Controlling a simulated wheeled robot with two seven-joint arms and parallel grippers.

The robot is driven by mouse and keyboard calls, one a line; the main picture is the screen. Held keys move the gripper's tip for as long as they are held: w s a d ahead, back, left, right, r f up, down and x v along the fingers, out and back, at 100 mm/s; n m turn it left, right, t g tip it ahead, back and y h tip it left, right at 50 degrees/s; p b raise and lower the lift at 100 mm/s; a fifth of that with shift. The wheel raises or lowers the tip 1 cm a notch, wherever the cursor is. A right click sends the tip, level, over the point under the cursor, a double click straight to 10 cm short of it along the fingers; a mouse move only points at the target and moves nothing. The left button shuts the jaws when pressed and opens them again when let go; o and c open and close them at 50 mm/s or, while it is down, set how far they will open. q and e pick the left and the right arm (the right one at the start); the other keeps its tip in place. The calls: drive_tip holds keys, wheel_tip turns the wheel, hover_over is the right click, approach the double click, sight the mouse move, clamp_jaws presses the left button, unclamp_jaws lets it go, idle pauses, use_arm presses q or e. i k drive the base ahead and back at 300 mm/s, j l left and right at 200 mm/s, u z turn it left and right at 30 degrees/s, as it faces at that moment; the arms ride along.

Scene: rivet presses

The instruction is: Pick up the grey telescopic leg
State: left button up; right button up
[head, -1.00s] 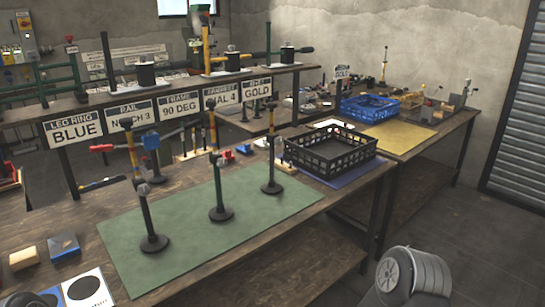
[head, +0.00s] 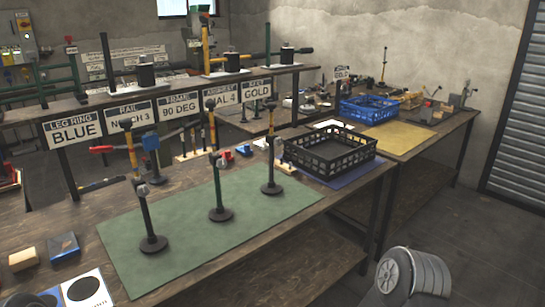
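Three upright telescopic legs with round black bases stand on a green mat (head: 270,215) in the head view. The middle leg (head: 218,188) has a green tube. The right leg (head: 270,170) is dark with a grey clamp. Both dark legs could pass for grey; I cannot tell which is meant. Each leg looks apart from the others. Neither gripper shows; a grey rounded part at the bottom right seems to be mine.
A black crate (head: 330,166) stands on a blue mat right of the legs. Tan (head: 22,258) and blue (head: 63,247) blocks lie at the left. A labelled rack (head: 180,92) runs behind. A blue crate (head: 370,109) stands on the far bench. The green mat's front is clear.

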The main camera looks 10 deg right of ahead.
sight(271, 188)
drive_tip(key=i+l+u, duration=0.25)
drive_tip(key=i+l, duration=0.2)
drive_tip(key=l, duration=0.25)
drive_tip(key=i+l+u, duration=0.15)
drive_tip(key=l, duration=0.25)
drive_tip(key=i+l+u, duration=0.1)
drive_tip(key=i+l, duration=0.2)
drive_tip(key=l, duration=0.15)
drive_tip(key=i+l+u, duration=0.15)
drive_tip(key=l, duration=0.25)
drive_tip(key=i+l+u, duration=0.1)
drive_tip(key=l, duration=0.35)
drive_tip(key=i+l+u, duration=0.15)
drive_tip(key=l, duration=0.3)
drive_tip(key=i+l+u, duration=0.1)
drive_tip(key=l, duration=0.4)
drive_tip(key=i, duration=0.1)
